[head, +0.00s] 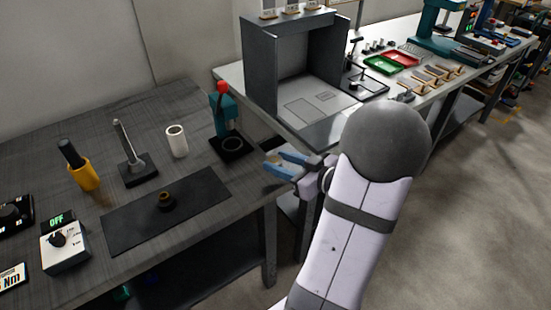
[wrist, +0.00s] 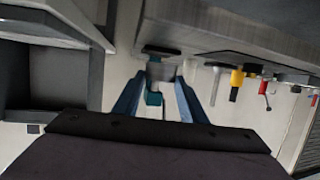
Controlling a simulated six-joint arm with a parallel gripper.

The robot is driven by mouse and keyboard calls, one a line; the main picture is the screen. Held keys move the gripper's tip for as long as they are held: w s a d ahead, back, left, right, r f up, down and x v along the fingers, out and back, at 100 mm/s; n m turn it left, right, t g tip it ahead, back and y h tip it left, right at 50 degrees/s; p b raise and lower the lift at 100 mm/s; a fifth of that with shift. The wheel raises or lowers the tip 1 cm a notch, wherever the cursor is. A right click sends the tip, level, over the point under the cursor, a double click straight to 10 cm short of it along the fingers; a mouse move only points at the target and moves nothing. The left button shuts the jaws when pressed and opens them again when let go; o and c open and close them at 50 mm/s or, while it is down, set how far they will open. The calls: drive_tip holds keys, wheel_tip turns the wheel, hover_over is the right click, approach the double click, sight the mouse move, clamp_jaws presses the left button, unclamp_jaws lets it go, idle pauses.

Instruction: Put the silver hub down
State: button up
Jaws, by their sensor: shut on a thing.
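My gripper (head: 267,161), with blue fingers, is past the right edge of the dark wooden table, near the corner of the grey bench. In the wrist view its fingertips (wrist: 160,82) are on either side of a small grey piece, which I take to be the silver hub (wrist: 161,69). The fingers are shut on it. The hub is too small and blurred to show its shape, and in the head view it cannot be clearly made out. A black mat (head: 125,222) lies on the table, left of the gripper, with a small dark part with a brass-coloured top (head: 166,201) on it.
A teal press with a red knob (head: 223,101) on a black base stands close to the gripper. A white cup (head: 177,141), a grey post on a stand (head: 126,143) and a yellow holder (head: 85,176) line the table. An open grey box (head: 262,75) stands on the bench.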

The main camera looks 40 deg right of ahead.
sight(208, 192)
idle(0.4)
drive_tip(key=w+a+y, duration=0.1)
drive_tip(key=a, duration=0.1)
drive_tip(key=w+a+r+n+y, duration=0.1)
drive_tip(key=a, duration=0.2)
drive_tip(key=w+a+r+n+g+y, duration=0.1)
drive_tip(key=a, duration=0.2)
drive_tip(key=shift+w+p, duration=0.4)
drive_tip(key=w+a+r+n+g+y, duration=0.1)
drive_tip(key=w+a+r+n+y, duration=0.1)
drive_tip(key=a, duration=0.4)
drive_tip(key=w+a+r+n+g+y, duration=0.1)
drive_tip(key=w+a+r+n, duration=0.1)
drive_tip(key=a, duration=0.4)
drive_tip(key=shift+m+t+h, duration=0.4)
drive_tip(key=shift+m, duration=0.3)
drive_tip(key=shift+w+d+f+b, duration=0.1)
drive_tip(key=shift+d+f+b, duration=0.15)
drive_tip(key=shift+f, duration=1.4)
drive_tip(key=shift+w+d+f+b, duration=0.1)
drive_tip(key=shift+d+f+b, duration=0.2)
drive_tip(key=shift+f, duration=1.4)
drive_tip(key=shift+w+d+f+b, duration=0.1)
drive_tip(key=shift+d+f+b, duration=0.15)
drive_tip(key=shift+f, duration=1.4)
drive_tip(key=shift+f, duration=0.1)
drive_tip(key=shift+f, duration=0.1)
drive_tip(key=o, duration=1.4)
